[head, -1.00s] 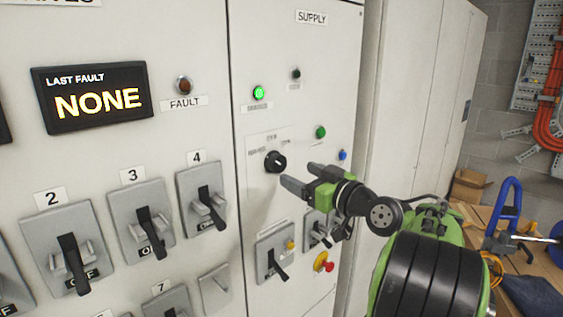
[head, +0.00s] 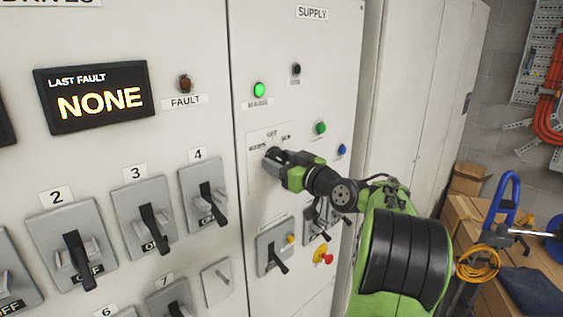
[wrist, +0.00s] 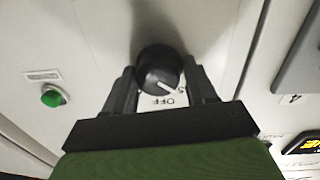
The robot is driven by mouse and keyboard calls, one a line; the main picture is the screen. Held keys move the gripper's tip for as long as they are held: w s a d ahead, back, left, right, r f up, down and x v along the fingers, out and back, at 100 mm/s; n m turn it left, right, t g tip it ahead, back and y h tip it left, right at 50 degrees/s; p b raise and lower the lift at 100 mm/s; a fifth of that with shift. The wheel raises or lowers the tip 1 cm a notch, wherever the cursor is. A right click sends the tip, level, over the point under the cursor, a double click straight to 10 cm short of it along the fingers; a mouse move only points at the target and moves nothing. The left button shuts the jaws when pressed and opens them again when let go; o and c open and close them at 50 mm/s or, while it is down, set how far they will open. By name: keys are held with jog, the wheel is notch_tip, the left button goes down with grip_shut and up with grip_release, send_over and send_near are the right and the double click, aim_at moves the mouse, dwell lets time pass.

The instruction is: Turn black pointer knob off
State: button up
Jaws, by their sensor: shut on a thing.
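The black pointer knob (head: 273,155) is on the supply panel, below the lit green lamp. In the head view my gripper (head: 275,158) is at the knob and covers much of it. In the wrist view the round knob (wrist: 158,68) sits between the two fingers of my gripper (wrist: 160,85), which are shut on its sides. A white line on the knob points to the lower right there, to the side of the OFF mark (wrist: 170,100). The other position marks are mostly hidden or too blurred to read.
A lit green lamp (head: 259,90) is above the knob, and a green button (head: 320,128) and a blue button (head: 342,150) are to its right. Below are a lever switch (head: 276,255) and a red knob (head: 323,256). Several lever switches fill the left panel.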

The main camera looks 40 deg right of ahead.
jog(key=shift+m, duration=0.3)
jog(key=m+p, duration=0.2)
jog(key=m, duration=0.2)
jog(key=shift+r, duration=0.2)
jog(key=m+p, duration=0.2)
jog(key=m, duration=0.2)
jog(key=shift+g, duration=0.3)
jog(key=shift+f+m, duration=0.1)
jog(key=shift+m, duration=0.3)
jog(key=shift+f, duration=0.1)
jog(key=o, duration=0.9)
jog(key=shift+d, duration=0.15)
jog(key=shift+o, duration=0.2)
